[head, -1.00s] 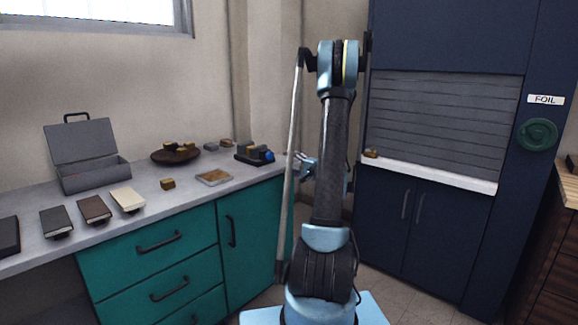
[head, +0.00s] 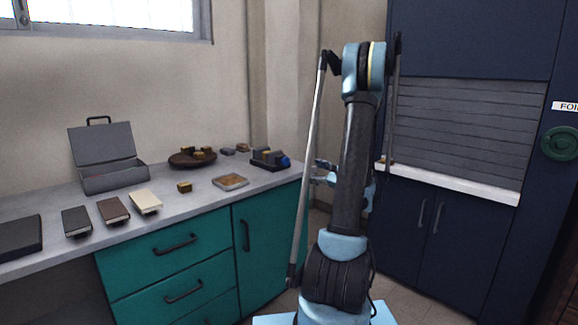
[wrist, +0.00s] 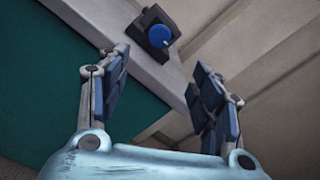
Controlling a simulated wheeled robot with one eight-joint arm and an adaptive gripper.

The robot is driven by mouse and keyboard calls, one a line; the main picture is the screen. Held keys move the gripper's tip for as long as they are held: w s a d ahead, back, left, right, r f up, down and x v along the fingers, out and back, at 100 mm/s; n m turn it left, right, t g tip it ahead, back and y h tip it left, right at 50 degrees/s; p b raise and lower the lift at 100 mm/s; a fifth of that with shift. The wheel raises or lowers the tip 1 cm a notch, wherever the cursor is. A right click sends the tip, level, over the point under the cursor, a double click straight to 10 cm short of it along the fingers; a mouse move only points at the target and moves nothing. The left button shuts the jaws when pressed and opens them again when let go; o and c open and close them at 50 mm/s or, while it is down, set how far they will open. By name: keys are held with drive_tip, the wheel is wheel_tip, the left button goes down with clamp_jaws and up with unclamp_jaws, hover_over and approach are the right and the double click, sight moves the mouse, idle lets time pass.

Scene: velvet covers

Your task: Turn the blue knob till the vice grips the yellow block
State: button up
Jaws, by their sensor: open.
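The vice (head: 268,158) is a small dark fixture at the right end of the grey counter. Its blue knob (head: 285,162) faces right, near the counter's end. In the head view my gripper is partly hidden behind my arm, right of the counter's end.
On the counter (head: 215,200) stand an open grey box (head: 112,180), a brown bowl (head: 190,161) with yellowish pieces, a small tray (head: 230,182), a loose yellowish block (head: 184,187) and several books. A dark blue cabinet (head: 440,230) stands to the right.

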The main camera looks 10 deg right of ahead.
sight(287, 162)
drive_tip(key=x, duration=1.7)
drive_tip(key=shift+w+a+f, duration=0.1)
drive_tip(key=shift+a, duration=0.05)
drive_tip(key=c, duration=1.1)
